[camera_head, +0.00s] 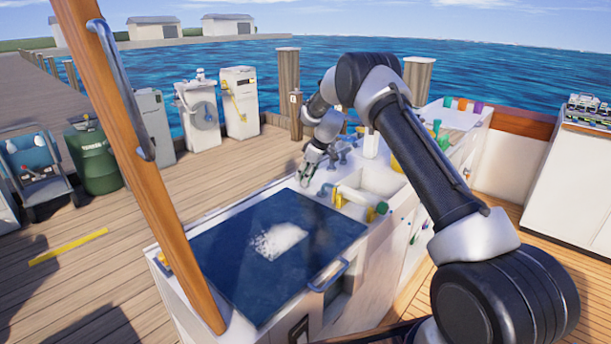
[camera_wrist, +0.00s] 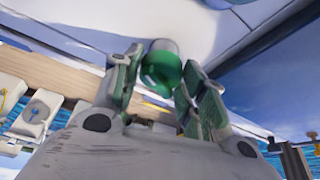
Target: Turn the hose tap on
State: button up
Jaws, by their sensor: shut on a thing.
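A round green knob (camera_wrist: 160,72) with a grey end shows between the fingers of my gripper (camera_wrist: 163,64) in the wrist view. It looks like the hose tap's handle, but its body is hidden. The gripper's two green-padded fingers lie on either side of the knob and are shut on it. In the head view my gripper (camera_head: 308,178) points down at the far left part of the white counter, beyond the dark blue hatch lid. The knob is too small and hidden by the fingers to make out there.
The blue hatch lid (camera_head: 220,262) has a metal handle at its front right. A pale cylinder with a green end (camera_head: 381,207) and a sink (camera_head: 385,180) lie right of my gripper. A wooden post (camera_head: 135,150) stands at the left. Dock boxes (camera_head: 238,100) stand behind.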

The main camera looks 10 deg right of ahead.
jog(key=n+g, duration=0.1)
jog(key=n, duration=0.1)
jog(key=n+g+y, duration=0.1)
jog(key=n, duration=0.2)
jog(key=shift+w+n, duration=0.1)
jog(key=shift+n, duration=0.2)
jog(key=shift+d, duration=0.1)
jog(key=shift+f, duration=0.1)
dwell(0.3)
jog(key=o, duration=1)
jog(key=v, duration=1.2)
jog(key=shift+w, duration=0.1)
